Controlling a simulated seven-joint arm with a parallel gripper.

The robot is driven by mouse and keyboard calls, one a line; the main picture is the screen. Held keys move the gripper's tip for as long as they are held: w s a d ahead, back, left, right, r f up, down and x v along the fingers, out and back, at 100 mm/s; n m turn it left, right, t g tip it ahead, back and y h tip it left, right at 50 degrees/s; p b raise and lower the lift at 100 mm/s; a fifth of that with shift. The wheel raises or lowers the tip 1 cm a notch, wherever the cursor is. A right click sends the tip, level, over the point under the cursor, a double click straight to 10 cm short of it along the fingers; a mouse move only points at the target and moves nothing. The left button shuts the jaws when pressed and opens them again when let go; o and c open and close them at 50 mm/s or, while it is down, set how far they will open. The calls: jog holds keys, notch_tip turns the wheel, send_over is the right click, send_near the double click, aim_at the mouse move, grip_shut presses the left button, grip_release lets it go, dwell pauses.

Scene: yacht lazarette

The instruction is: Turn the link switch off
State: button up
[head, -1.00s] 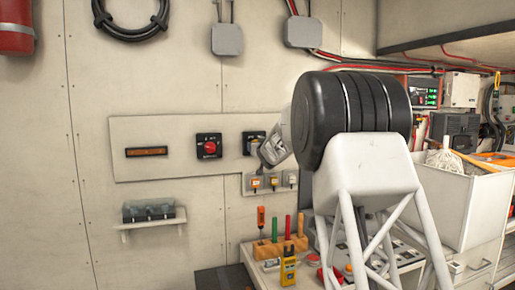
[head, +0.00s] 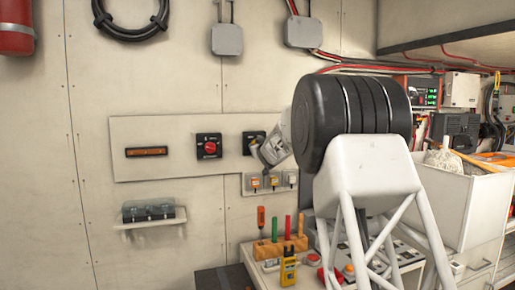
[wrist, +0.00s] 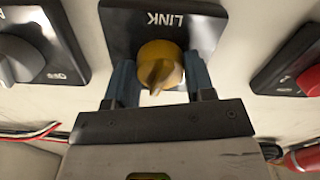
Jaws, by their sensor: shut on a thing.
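The link switch is a yellow knob (wrist: 160,66) on a black plate (wrist: 203,28) marked LINK, which appears upside down in the wrist view. My gripper (wrist: 158,84) has a blue finger on each side of the knob and is shut on it. The knob's ridge points roughly toward my palm in that view. In the head view my gripper (head: 262,153) is at the wall panel, in front of the switch's black plate (head: 248,137). It hides the knob there.
A red-knobbed switch (head: 209,146) sits left of the link switch on the panel (head: 180,170). A grey-knobbed switch (wrist: 22,58) is on the other side. Small orange-lit switches (head: 272,181) lie just below my gripper. A tool rack (head: 280,245) stands lower down.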

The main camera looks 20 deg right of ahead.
jog(key=n, duration=0.8)
jog(key=shift+d+n, duration=0.1)
jog(key=shift+n, duration=0.2)
dwell(0.4)
jog(key=o, duration=0.9)
jog(key=shift+s, duration=0.2)
jog(key=shift+s, duration=3.7)
